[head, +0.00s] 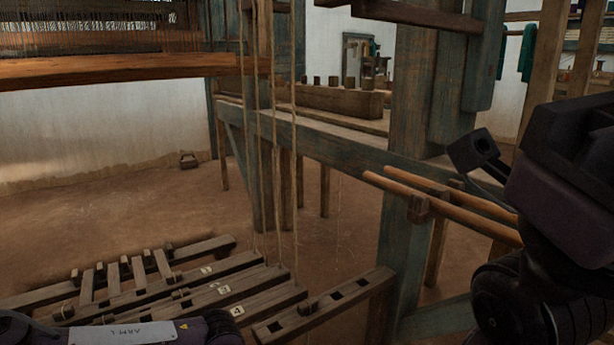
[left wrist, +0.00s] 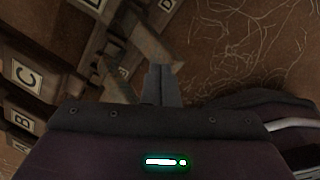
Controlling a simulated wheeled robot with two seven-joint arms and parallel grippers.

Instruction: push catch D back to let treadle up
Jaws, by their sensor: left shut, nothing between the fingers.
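In the left wrist view my left gripper (left wrist: 162,82) is shut and empty, its fingertips pointing at the wooden catch frame. I cannot tell whether the fingers touch the wood. In the head view the numbered treadles (head: 240,288) lie side by side at lower left; one carries a 4. My left gripper is hidden there. My right arm is at the right edge; its fingers cannot be made out.
A plate C (left wrist: 28,76) and a plate B (left wrist: 20,121) sit farther left in the wrist view. In the head view, cords (head: 275,150) hang down to the treadles. A thick loom post (head: 405,150) and two round poles (head: 455,205) stand near my right arm. Bare floor lies behind.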

